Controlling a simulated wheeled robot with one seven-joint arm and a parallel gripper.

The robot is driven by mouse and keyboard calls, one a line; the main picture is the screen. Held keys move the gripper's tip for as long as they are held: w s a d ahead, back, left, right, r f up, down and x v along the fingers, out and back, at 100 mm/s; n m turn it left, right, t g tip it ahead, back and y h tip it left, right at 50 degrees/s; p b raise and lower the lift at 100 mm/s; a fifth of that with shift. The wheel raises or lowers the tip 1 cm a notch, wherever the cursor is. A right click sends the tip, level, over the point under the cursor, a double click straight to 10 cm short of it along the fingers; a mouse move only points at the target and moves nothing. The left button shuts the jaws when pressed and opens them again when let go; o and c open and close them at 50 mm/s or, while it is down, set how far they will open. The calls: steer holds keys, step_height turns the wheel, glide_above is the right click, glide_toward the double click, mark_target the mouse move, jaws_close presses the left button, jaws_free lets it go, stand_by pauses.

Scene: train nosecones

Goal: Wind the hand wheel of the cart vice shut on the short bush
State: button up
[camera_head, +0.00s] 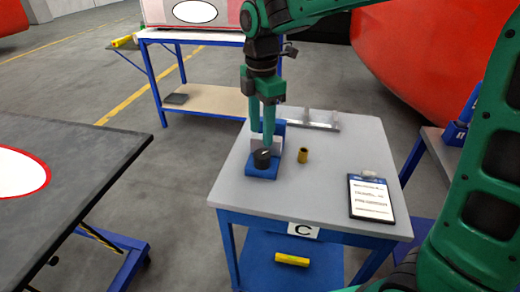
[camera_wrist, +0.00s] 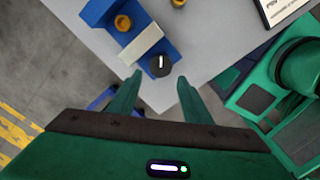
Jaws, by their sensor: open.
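The blue cart vice (camera_head: 262,172) stands on the grey cart top; it also shows in the wrist view (camera_wrist: 147,20). A brass bush (camera_wrist: 123,22) sits in the vice, with a strip of blue seemingly between it and the pale jaw (camera_wrist: 140,43). The vice hides this bush in the head view. The black hand wheel (camera_head: 262,158) with a white mark is at the vice's near end, also in the wrist view (camera_wrist: 159,66). My gripper (camera_head: 262,138) is open and points down at the wheel. In the wrist view, the wheel appears between the fingertips (camera_wrist: 160,76); contact cannot be told.
Another brass bush (camera_head: 303,155) stands on the cart top right of the vice. A clipboard (camera_head: 370,198) lies at the right, a metal tray (camera_head: 312,120) behind. A yellow cylinder (camera_head: 292,259) lies on the lower shelf. A dark table (camera_head: 100,150) stands left.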

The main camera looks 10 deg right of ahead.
mark_target(261, 154)
step_height(261, 154, down, 7)
steer(key=shift+d+f, duration=0.1)
steer(key=shift+f, duration=0.1)
stand_by(0.3)
steer(key=c, duration=0.8)
steer(key=shift+w, duration=0.1)
